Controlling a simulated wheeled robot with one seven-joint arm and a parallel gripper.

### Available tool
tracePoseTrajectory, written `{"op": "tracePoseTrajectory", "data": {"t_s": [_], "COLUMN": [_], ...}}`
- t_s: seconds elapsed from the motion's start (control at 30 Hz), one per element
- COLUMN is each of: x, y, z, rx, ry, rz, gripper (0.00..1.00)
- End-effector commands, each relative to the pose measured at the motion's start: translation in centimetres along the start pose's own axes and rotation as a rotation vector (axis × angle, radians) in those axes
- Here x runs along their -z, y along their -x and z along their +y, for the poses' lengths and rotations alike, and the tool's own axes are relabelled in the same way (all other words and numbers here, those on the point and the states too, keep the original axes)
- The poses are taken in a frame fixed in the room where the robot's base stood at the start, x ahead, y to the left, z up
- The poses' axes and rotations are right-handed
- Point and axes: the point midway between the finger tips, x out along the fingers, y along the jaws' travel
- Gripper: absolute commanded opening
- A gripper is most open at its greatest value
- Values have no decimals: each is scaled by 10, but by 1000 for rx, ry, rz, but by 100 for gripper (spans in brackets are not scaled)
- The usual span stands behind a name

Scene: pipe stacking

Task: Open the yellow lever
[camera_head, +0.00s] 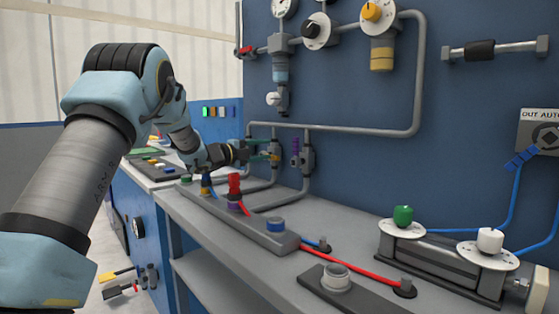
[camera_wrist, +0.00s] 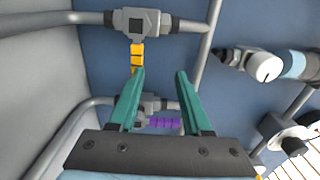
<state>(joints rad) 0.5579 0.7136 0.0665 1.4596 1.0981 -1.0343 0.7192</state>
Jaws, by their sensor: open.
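The yellow lever (camera_wrist: 137,55) shows in the wrist view, sticking out from a grey pipe valve (camera_wrist: 136,20). My gripper (camera_wrist: 160,74) has its teal fingers apart, with nothing held between them. The left fingertip is close to the end of the yellow lever; I cannot tell whether they touch. In the head view my gripper (camera_head: 265,150) is at the pipe valves by the blue panel, and the yellow lever there is mostly hidden by the fingers. A purple lever (camera_wrist: 165,122) on a neighbouring valve shows between the fingers; it is upright in the head view (camera_head: 296,146).
Grey pipes (camera_head: 350,131) run along the blue panel around the valves. A grey bench (camera_head: 215,223) below carries a strip with a red plug (camera_head: 234,184) and cables. A green knob (camera_head: 403,215) and a white knob (camera_head: 490,240) stand at the right. Another yellow handle (camera_head: 116,274) is low at left.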

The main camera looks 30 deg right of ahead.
Motion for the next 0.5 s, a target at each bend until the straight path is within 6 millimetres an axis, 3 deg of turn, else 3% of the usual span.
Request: {"op": "tracePoseTrajectory", "data": {"t_s": [0.13, 0.3, 0.5], "x": [-1, 1, 0], "y": [0, -34, -63], "z": [35, 32, 32], "rx": [-3, 1, 0], "ry": [5, -1, 0], "rz": [-2, 2, 0], "gripper": [49, 49, 49]}}
